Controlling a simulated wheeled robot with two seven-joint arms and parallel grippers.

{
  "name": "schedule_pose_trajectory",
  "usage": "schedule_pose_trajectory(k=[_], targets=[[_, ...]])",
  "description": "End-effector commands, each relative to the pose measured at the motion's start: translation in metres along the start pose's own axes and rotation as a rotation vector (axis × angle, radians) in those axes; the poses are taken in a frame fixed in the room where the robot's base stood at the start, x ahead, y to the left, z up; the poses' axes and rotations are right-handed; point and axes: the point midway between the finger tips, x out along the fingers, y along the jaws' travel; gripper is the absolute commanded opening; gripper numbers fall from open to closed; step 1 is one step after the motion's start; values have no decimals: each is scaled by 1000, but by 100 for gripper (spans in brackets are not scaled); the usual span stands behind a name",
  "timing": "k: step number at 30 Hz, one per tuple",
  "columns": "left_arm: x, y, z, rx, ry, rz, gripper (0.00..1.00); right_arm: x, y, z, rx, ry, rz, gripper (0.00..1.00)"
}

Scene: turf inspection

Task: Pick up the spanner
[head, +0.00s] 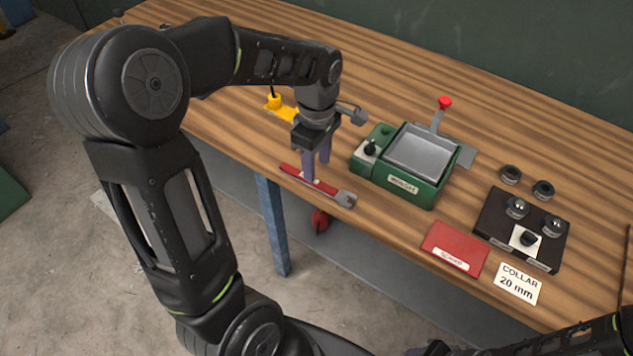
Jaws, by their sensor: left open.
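The spanner (335,191) has a red handle and a grey open jaw at its right end. It lies flat on the wooden bench, close to the front edge. My left gripper (316,172) points down over the spanner's handle with its fingers open. The near finger overlaps the handle in the picture and hides part of it. I cannot tell whether the fingers touch the spanner. My right arm shows at the bottom right, but its gripper is not clearly visible.
A green box with a grey tray (405,185) stands right of the spanner, with a red-knobbed lever (441,112) behind. A red case (455,248), a collar card (517,283) and a black block (495,222) lie further right. A yellow item (285,108) lies behind my gripper.

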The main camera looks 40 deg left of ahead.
Motion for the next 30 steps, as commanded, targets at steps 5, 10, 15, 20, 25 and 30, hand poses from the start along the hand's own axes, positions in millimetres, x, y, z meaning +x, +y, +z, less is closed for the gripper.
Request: schedule_pose_trajectory(k=[5, 10, 15, 20, 25, 30], targets=[[5, -1, 0, 0, 0, -4, 44, -2, -1, 0, 0, 0, 0, 36], [28, -1, -2, 0, 0, -6, 44, -9, -3, 1, 2, -2, 2, 36], [49, -1, -2, -1, -1, -4, 44, -10, -3, 1, 2, -3, 3, 36], [52, 0, -2, -1, -1, 0, 44, -10, -3, 1, 3, -3, 4, 36], [52, 0, -2, -1, 0, 0, 44, -10, -3, 1, 3, -3, 4, 36], [52, 0, -2, 0, 0, 0, 44, -10, -3, 1, 3, -3, 3, 36]])
